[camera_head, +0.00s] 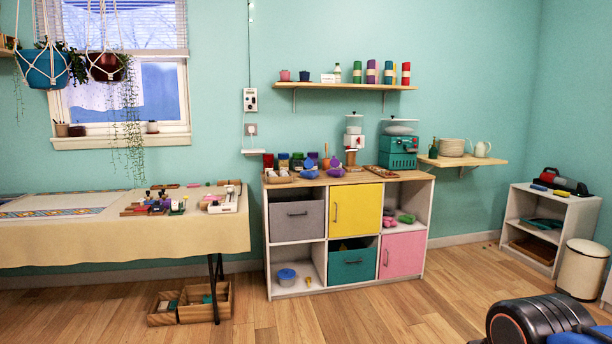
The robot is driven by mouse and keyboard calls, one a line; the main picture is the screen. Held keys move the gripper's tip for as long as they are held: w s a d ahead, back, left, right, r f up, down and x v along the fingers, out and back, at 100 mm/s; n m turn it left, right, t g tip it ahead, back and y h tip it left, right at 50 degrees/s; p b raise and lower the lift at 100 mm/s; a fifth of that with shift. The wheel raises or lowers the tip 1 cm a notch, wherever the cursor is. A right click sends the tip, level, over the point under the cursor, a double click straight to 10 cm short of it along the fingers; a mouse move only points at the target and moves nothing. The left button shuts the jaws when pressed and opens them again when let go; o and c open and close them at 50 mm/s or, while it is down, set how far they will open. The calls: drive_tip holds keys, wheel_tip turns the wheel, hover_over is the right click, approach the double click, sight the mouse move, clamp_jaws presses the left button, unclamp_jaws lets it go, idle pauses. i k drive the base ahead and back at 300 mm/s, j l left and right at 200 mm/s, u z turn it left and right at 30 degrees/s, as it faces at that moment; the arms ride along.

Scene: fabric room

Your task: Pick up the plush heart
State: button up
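I cannot make out a plush heart for certain. Small soft-looking pink things (389,222) and a green one (407,218) lie in the open upper right compartment of the white cabinet (310,252). Rounded purple (336,168) and blue (309,170) things lie on the cabinet's wooden top. All are too small to tell their exact shape. My gripper is not in view. A dark rounded part of my own body shows at the lower right, well apart from the cabinet.
A cloth-covered table (130,240) with small tools stands left, wooden crates (192,303) beneath it. A low white shelf (513,208) and a cream bin (583,270) stand right. A wall shelf (345,86) hangs above the cabinet. The wooden floor (400,318) before the cabinet is clear.

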sight(310, 174)
drive_tip(key=i+j, duration=0.15)
drive_tip(key=i, duration=0.4)
drive_tip(key=i+j, duration=0.1)
drive_tip(key=i, duration=0.45)
drive_tip(key=i+j+u, duration=0.1)
drive_tip(key=i, duration=0.4)
